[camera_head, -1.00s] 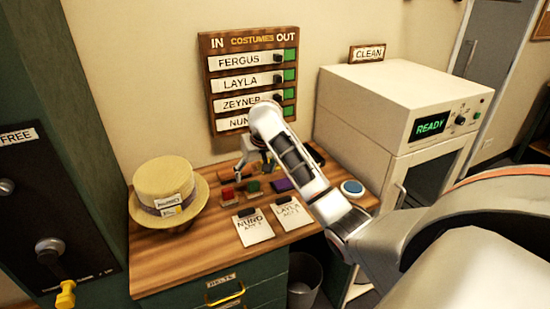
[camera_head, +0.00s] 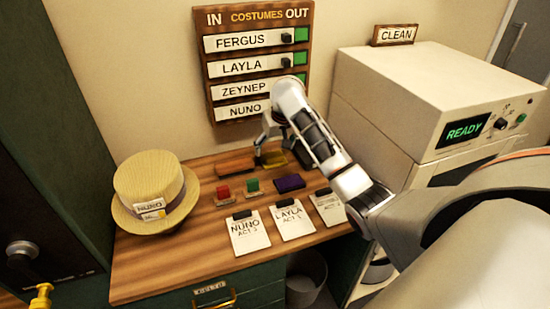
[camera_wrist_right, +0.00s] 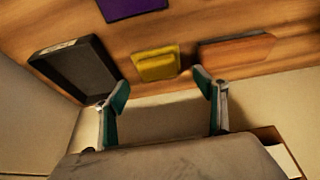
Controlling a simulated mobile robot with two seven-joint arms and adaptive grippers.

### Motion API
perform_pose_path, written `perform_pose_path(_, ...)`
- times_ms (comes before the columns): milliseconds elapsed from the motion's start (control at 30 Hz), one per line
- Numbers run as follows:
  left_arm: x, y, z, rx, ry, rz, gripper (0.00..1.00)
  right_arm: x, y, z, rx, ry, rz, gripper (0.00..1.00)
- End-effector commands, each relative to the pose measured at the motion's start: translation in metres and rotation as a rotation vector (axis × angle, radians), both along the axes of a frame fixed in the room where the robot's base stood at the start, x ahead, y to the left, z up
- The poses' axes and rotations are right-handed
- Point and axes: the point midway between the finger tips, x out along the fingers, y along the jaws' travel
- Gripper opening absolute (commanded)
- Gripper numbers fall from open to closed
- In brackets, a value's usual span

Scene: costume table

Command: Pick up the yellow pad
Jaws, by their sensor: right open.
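The yellow pad (camera_head: 275,160) lies flat at the back of the wooden table, partly hidden by my right gripper in the head view. In the right wrist view the yellow pad (camera_wrist_right: 155,65) shows whole, just beyond and roughly between the fingertips. My right gripper (camera_wrist_right: 160,86) is open and empty, with its two green-lined fingers apart. In the head view the right gripper (camera_head: 266,148) reaches down near the pad, and one finger shows. I cannot tell whether it touches the pad.
A brown block (camera_wrist_right: 237,52) and a dark open tray (camera_wrist_right: 75,68) flank the pad. Red (camera_head: 223,193), green (camera_head: 252,186) and purple (camera_head: 289,182) pads lie in front. A straw hat (camera_head: 150,190) sits left. The costume board (camera_head: 258,97) hangs close behind.

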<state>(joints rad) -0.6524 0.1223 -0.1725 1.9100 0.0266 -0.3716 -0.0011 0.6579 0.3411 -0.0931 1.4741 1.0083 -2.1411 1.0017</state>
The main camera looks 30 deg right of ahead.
Motion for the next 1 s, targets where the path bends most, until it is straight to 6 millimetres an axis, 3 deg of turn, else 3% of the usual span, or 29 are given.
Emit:
perform_pose_path(500,-0.001,0.002,-0.001,0.003,0.002,0.001,0.40,0.019,-0.009,-0.051,-0.001,0.000,-0.001,0.71)
perform_pose_path(767,-0.001,-0.003,0.000,-0.008,0.003,0.007,0.40,0.021,-0.009,-0.054,-0.001,-0.002,0.000,0.71)
perform_pose_path(800,-0.001,-0.003,0.000,-0.009,0.003,0.007,0.40,0.021,-0.009,-0.054,-0.001,-0.002,0.000,0.68)
perform_pose_path(900,-0.001,-0.004,0.000,-0.010,0.003,0.007,0.40,0.021,-0.009,-0.054,0.000,-0.002,0.000,0.42)
perform_pose_path(1000,-0.001,-0.004,0.000,-0.009,0.003,0.006,0.40,0.021,-0.009,-0.054,0.000,-0.002,0.000,0.40)
